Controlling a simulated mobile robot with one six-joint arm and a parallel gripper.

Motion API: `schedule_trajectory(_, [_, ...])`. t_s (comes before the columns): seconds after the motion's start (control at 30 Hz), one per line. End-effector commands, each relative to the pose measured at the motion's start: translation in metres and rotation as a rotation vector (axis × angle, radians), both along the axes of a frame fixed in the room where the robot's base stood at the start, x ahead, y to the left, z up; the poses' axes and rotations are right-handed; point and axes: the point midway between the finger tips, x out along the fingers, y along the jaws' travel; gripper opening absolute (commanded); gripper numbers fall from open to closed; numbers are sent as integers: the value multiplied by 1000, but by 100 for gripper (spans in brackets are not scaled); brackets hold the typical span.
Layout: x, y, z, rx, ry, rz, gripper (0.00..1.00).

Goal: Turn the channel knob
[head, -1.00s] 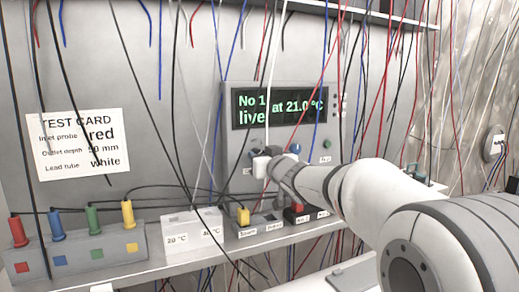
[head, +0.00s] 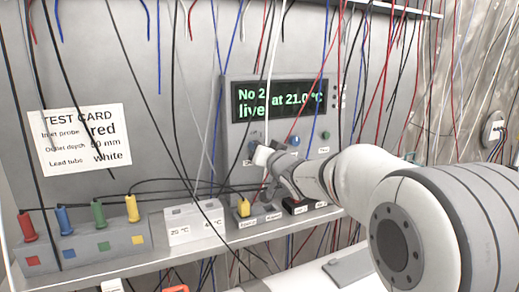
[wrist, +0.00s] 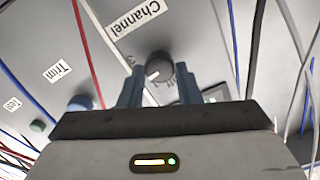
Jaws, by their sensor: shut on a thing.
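The dark round channel knob (wrist: 159,68) is on the grey panel beside the "Channel" label (wrist: 137,17) in the wrist view. A light pointer mark shows on its face. My gripper (wrist: 160,84) has a finger on each side of the knob and is shut on it. In the head view my gripper (head: 266,157) is at the panel's lower left and mostly hides the knob. The green display (head: 279,103) above reads "No 2 live at 21.0 °C".
A blue Trim knob (wrist: 80,103) and a green button (wrist: 37,125) are nearby. Thin hanging leads cross the panel. On the shelf are a grey block (head: 90,246) with several coloured probes and a white box (head: 193,229). A test card (head: 86,139) is on the wall.

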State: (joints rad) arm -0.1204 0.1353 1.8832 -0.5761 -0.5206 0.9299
Motion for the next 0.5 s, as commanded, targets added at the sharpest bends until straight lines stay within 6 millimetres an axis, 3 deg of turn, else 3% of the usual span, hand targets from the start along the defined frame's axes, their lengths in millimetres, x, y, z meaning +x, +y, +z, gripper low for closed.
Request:
schedule_trajectory(0.17, [0,0,-1,-1,2,0,8])
schedule_trajectory(0.2, [0,0,-2,-1,2,0,32])
schedule_trajectory(0.43, [0,0,-1,-1,0,0,51])
schedule_trajectory(0.5, [0,0,-1,-1,0,0,52])
